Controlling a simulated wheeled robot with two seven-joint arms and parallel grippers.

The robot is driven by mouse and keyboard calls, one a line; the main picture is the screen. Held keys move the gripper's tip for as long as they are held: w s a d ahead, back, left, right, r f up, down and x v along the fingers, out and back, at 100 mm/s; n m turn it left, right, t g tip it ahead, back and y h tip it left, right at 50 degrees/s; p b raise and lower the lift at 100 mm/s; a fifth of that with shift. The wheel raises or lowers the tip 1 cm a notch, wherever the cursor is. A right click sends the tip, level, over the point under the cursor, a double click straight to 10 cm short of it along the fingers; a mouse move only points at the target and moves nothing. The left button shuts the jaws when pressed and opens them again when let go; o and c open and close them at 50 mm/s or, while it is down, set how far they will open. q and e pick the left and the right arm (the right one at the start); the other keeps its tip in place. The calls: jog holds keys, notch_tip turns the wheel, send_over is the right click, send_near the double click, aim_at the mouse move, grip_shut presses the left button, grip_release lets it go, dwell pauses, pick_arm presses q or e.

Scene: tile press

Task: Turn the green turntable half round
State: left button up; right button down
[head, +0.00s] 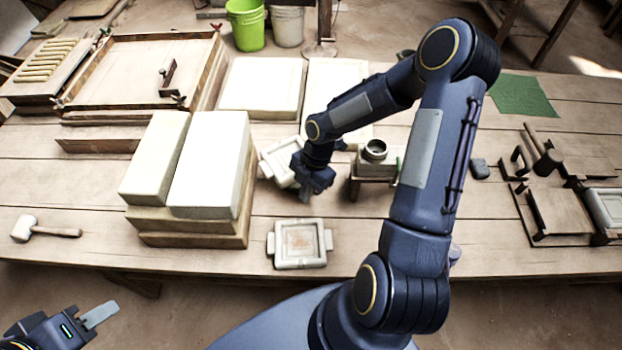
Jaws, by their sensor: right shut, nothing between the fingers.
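I cannot make out a green turntable for certain. A low wooden stand (368,184) carries a pale block with a dark round ring (374,149) on top, partly covered by my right arm. My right gripper (318,188) is shut and empty, pointing down just left of this stand. A pale tile mould (275,165) lies tilted behind and left of the gripper, partly hidden by it. A second pale mould (300,246) with side handles lies flat in front. My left gripper (98,315) is off the table at the lower left; its opening cannot be told.
Pale slabs on boards (210,165) stand left of my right gripper. A mallet (45,230) lies at the left. A wooden frame tray (140,70) stands at the back left. A flat green cloth (524,96) and wooden frames (560,215) lie at the right. A green bucket (246,28) stands behind.

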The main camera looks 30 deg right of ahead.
jog(key=x, duration=0.4)
jog(key=shift+s+r, duration=0.1)
jog(key=shift+w+d+r+p, duration=0.15)
jog(key=shift+w+d+p, duration=0.1)
jog(key=shift+d+p, duration=0.25)
jog(key=shift+w+d+r+p, duration=0.1)
jog(key=shift+w+d+p, duration=0.15)
jog(key=shift+d, duration=0.8)
jog(key=shift+w+d, duration=0.1)
jog(key=shift+d, duration=0.2)
jog(key=shift+d, duration=0.15)
